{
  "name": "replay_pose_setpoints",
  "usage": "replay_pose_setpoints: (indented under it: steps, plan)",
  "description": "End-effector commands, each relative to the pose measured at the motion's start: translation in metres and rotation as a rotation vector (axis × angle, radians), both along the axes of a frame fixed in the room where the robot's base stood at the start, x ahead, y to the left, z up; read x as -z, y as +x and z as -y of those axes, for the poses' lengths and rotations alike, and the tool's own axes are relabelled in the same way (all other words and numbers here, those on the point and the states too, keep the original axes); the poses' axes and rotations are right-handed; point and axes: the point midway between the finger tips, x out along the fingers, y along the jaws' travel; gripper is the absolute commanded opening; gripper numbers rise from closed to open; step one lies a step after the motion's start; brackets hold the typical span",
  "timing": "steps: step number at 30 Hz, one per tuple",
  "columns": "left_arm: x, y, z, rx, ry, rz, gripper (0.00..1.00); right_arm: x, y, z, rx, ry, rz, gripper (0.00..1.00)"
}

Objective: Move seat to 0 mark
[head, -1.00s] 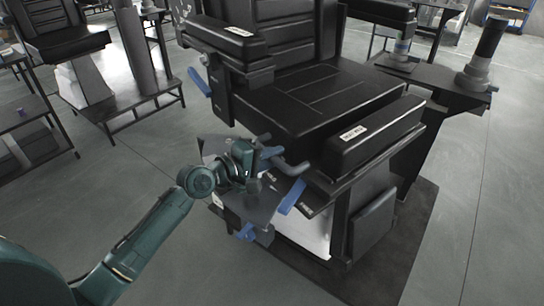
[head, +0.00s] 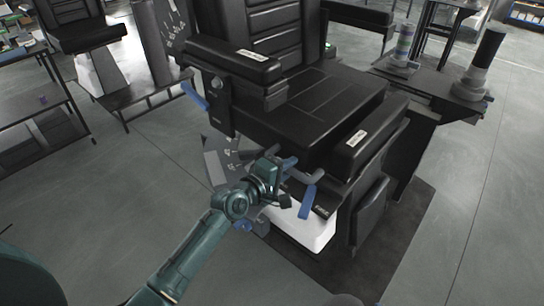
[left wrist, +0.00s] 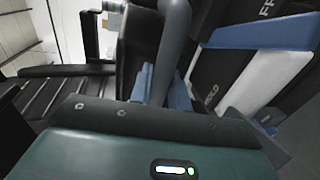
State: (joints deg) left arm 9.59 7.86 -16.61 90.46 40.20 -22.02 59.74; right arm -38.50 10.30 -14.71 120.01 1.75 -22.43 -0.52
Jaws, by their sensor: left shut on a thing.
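The black padded seat (head: 325,108) stands in the middle of the head view, with a left armrest (head: 232,60) and a right armrest (head: 368,137). A plate with scale marks (head: 232,156) shows below its front left side, partly hidden by my arm; I cannot read which mark the seat is at. My left gripper (head: 277,172) is shut on a grey handle (head: 301,176) under the seat's front edge. A grey bar (left wrist: 172,50) stands upright in front of the gripper in the left wrist view. My right gripper is out of view.
Another chair (head: 85,32) and a low table (head: 40,120) stand left. Floor in front is clear.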

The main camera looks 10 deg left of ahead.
Motion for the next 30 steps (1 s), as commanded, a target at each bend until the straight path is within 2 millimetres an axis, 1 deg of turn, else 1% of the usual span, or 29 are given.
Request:
replay_pose_setpoints:
  steps: [1, 4, 7, 14, 15, 21, 30]
  plan:
    - [-0.005, -0.001, 0.011, 0.001, -0.006, -0.004, 0.0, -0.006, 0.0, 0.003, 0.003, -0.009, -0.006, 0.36]
    - [-0.004, -0.001, 0.019, -0.007, -0.003, -0.003, 0.0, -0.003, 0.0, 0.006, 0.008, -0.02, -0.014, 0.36]
    - [-0.002, -0.001, 0.022, -0.007, -0.001, -0.001, 0.0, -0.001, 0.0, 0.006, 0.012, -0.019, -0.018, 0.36]
    - [-0.002, -0.001, 0.023, -0.006, -0.002, -0.001, 0.0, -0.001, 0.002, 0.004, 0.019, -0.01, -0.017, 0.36]
    - [-0.002, -0.001, 0.023, -0.006, -0.003, -0.001, 0.2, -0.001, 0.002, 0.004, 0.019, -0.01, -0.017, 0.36]
    - [-0.002, -0.001, 0.021, -0.009, 0.0, 0.0, 0.36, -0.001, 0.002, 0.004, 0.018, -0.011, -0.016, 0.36]
    - [-0.001, -0.003, 0.018, -0.012, 0.002, -0.001, 0.37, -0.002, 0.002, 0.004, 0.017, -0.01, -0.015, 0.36]
